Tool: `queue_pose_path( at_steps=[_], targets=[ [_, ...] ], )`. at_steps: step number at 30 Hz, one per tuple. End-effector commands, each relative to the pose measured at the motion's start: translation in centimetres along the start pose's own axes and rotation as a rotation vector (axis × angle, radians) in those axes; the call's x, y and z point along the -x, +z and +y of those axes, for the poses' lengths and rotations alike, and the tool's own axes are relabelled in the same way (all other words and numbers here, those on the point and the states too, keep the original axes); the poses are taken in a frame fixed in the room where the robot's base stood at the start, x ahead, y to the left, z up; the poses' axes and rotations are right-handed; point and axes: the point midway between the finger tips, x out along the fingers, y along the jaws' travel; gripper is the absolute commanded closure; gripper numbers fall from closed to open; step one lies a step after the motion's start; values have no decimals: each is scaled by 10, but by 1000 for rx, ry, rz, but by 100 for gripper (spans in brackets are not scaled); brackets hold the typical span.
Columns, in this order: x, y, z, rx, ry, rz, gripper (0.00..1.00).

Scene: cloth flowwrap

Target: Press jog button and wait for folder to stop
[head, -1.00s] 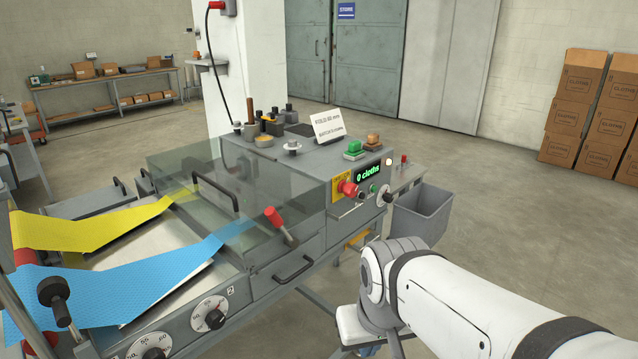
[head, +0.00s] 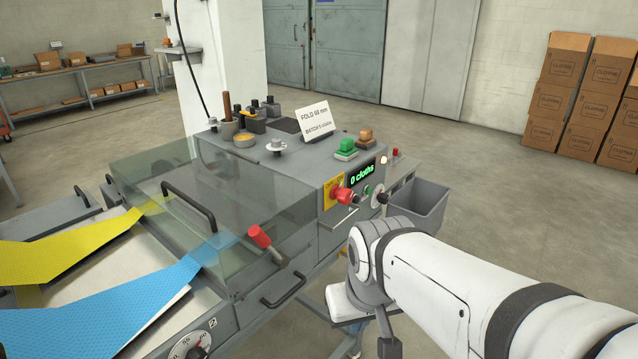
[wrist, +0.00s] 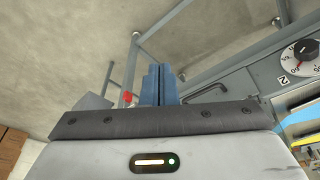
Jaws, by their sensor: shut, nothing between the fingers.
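The folder (head: 262,190) is a grey machine with a clear cover, standing left of my arm in the head view. Its front panel has a green display (head: 362,173) reading "0 cloths", a red mushroom button (head: 344,196) on a yellow plate, a small green button (head: 367,189) and a black knob (head: 382,198). I cannot read which button is marked jog. My gripper's blue fingers (wrist: 160,85) are together and empty in the wrist view, pointing toward the machine's frame. In the head view the gripper is mostly hidden below my wrist, low and apart from the panel.
Yellow (head: 70,250) and blue (head: 110,312) cloth webs run into the folder. A red-tipped lever (head: 262,238) and a black handle (head: 288,290) stick out from its side. A grey bin (head: 420,205) stands behind my arm. Cartons (head: 560,95) stand at the right; floor there is clear.

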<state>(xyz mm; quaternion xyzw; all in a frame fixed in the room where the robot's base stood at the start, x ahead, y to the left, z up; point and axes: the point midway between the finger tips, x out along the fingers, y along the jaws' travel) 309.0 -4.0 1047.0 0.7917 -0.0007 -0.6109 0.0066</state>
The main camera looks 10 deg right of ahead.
Motion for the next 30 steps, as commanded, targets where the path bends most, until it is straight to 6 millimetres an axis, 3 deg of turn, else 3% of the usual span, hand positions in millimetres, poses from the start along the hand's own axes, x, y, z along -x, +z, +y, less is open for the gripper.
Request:
queue_pose_path(
  at_steps=[5,12,18,24,30],
  targets=[
    [-32,-51,19,38,62,158,100],
    [-80,-160,87,208,235,526,100],
    [-104,-227,146,371,424,818,100],
    [-117,-260,187,516,581,1064,100],
    [-119,-268,205,592,675,1200,100]
  ],
)
